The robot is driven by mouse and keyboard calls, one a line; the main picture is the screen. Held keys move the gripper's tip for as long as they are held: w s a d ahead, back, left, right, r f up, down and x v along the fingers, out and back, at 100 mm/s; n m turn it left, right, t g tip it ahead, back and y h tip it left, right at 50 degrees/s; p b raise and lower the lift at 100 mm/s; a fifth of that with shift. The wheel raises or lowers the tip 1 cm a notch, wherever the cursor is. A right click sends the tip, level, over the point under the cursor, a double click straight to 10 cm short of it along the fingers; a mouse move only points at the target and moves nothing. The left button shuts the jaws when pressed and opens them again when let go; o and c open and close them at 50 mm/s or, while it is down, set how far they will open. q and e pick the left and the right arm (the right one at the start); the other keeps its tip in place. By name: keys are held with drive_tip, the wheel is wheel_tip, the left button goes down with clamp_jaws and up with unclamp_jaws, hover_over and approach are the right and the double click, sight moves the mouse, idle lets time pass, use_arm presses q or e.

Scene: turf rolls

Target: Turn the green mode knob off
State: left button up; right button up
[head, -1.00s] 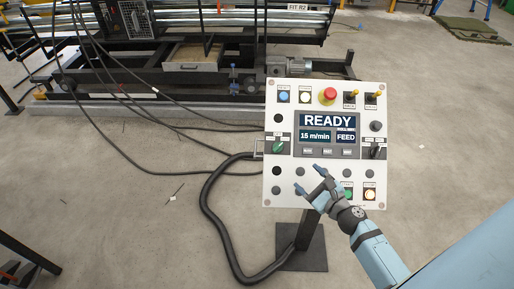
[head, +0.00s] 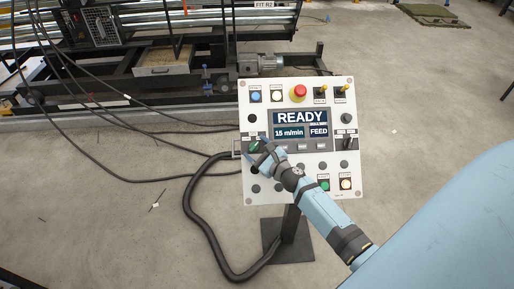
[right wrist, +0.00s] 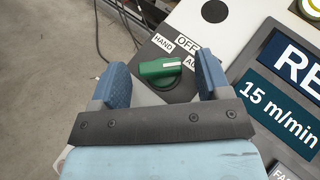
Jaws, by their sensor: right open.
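The green mode knob (right wrist: 160,68) sits on a dark plate with HAND, OFF and AUTO labels in the right wrist view. A pale mark on its right end points towards the AUTO side, not at the OFF label (right wrist: 187,43). My right gripper (right wrist: 161,63) is open, with one blue finger on each side of the knob and a visible gap to it. In the head view my right gripper (head: 261,152) is over the left part of the control panel (head: 300,185) and covers most of the knob. My left gripper is not in view.
The panel's display (head: 300,130) reads READY, 15 m/min and FEED. A red mushroom button (head: 299,92) and toggles are at the top, with several buttons lower down. A thick black hose (head: 189,205) runs on the floor at left. A machine frame stands behind.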

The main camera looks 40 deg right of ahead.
drive_tip(key=c, duration=0.9)
drive_tip(key=shift+w+r+n+g+y+p, duration=0.1)
drive_tip(key=shift+r+n+g+y+p, duration=0.15)
drive_tip(key=shift+n+y+p, duration=0.4)
drive_tip(key=n+g+y+p, duration=0.2)
drive_tip(key=n+p, duration=0.1)
drive_tip(key=shift+d+r+y, duration=0.15)
drive_tip(key=shift+d+y, duration=0.05)
drive_tip(key=shift+y, duration=0.05)
drive_tip(key=n+g+y+p, duration=0.1)
drive_tip(key=n+g+p, duration=0.1)
drive_tip(key=n, duration=0.1)
drive_tip(key=shift+w+d, duration=0.1)
drive_tip(key=shift+n+g+y+p, duration=0.4)
drive_tip(key=shift+n+g+y, duration=0.1)
drive_tip(key=shift+g, duration=0.15)
drive_tip(key=shift+n+g+p, duration=0.3)
drive_tip(key=shift+n+g, duration=0.25)
drive_tip(key=shift+g, duration=0.05)
drive_tip(key=shift+y, duration=0.3)
